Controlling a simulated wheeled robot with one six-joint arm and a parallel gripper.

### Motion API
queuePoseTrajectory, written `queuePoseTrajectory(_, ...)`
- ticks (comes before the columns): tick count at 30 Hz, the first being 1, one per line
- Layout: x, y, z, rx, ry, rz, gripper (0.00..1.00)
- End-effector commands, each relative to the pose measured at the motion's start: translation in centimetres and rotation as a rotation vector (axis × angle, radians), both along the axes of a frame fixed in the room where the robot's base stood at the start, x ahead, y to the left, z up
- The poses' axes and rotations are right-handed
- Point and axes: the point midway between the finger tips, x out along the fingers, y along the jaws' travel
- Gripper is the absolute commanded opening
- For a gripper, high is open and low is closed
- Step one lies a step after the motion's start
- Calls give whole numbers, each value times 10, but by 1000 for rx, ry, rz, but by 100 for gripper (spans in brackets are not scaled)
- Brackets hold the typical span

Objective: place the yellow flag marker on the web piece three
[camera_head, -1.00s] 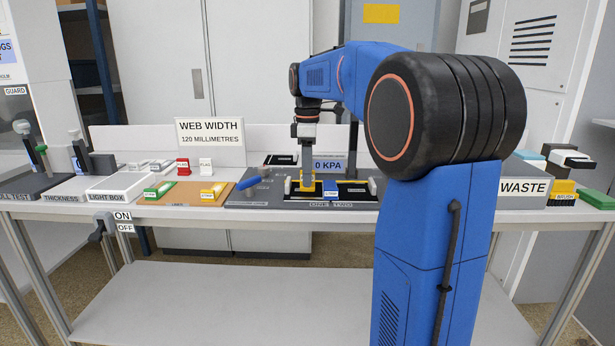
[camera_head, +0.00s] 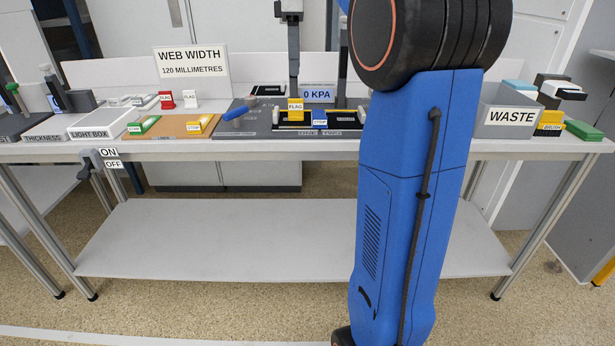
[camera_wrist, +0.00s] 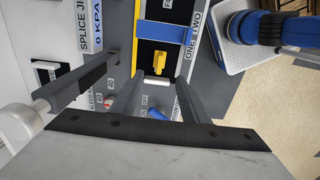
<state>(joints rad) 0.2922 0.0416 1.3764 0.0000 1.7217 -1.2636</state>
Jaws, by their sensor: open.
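In the wrist view the yellow flag (camera_wrist: 160,62) shows just ahead of the fingertips, on a black strip beside the blue clamp (camera_wrist: 170,35). My gripper (camera_head: 294,90) is above the flag; in the wrist view its two fingers (camera_wrist: 160,78) are apart, with nothing held between them. The jig's front edge reads ONE and TWO; I cannot make out which piece is three.
A blue handle (camera_head: 240,108) lies on the jig's left. Red (camera_head: 166,100) and white (camera_head: 190,99) flags stand behind the brown board (camera_head: 172,129). A grey waste bin (camera_head: 508,118) is at right. The 0 KPA sign (camera_head: 318,94) stands behind the jig.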

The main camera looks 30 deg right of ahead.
Motion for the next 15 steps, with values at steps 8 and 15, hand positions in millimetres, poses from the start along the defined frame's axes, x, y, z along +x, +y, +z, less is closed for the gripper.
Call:
queuePoseTrajectory(8,-47,39,-20,-11,-64,-145,41)
queuePoseTrajectory(15,-111,81,-63,0,-152,-349,41)
